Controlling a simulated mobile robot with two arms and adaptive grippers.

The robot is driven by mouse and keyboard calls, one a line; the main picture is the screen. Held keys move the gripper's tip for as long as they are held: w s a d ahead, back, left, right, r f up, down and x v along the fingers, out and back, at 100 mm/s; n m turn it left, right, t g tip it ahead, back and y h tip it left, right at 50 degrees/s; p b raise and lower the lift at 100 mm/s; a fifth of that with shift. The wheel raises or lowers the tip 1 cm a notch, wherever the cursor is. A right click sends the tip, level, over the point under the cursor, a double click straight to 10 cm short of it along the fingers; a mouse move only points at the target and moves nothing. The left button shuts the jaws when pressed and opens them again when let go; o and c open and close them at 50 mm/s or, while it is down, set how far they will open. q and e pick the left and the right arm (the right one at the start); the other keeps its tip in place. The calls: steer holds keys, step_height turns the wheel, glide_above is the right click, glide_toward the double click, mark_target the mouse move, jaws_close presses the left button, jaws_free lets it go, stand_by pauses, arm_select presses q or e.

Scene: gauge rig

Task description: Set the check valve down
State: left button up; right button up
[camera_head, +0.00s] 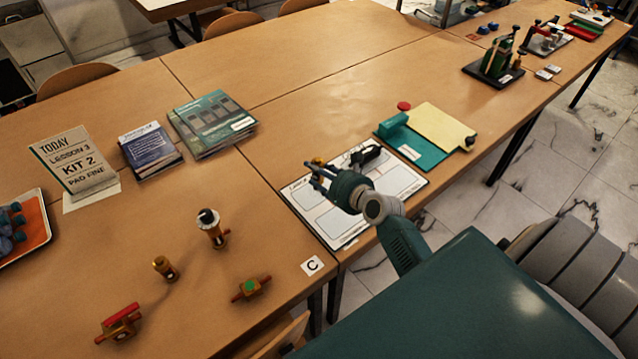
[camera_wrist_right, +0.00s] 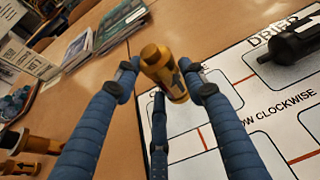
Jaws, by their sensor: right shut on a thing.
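The check valve (camera_wrist_right: 166,76) is a small brass cylinder with a hex cap and a dark arrow on its side. My right gripper (camera_head: 320,178) is shut on it. In the right wrist view the blue fingers surround its body, and it looks held above the edge of the printed white mat (camera_wrist_right: 215,142). In the head view only a bit of brass (camera_head: 317,161) shows at the fingertips, over the left part of the mat (camera_head: 335,238). The gripper hides part of the mat. My left gripper is not in view.
A black tool (camera_head: 367,156) lies on the mat. Several brass fittings, including one with a red handle (camera_head: 120,320), stand at front left near a C card (camera_head: 312,265). Booklets (camera_head: 212,122) lie behind, a green fixture (camera_head: 408,140) right of the mat.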

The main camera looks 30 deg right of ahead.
mark_target(319, 182)
step_height(319, 182, down, 3)
steer(key=shift+f+b, duration=0.1)
steer(key=shift+b, duration=0.35)
steer(key=shift+f, duration=0.35)
steer(key=shift+f, duration=0.2)
steer(key=o, duration=1.3)
steer(key=shift+c, duration=0.2)
steer(key=shift+r, duration=0.15)
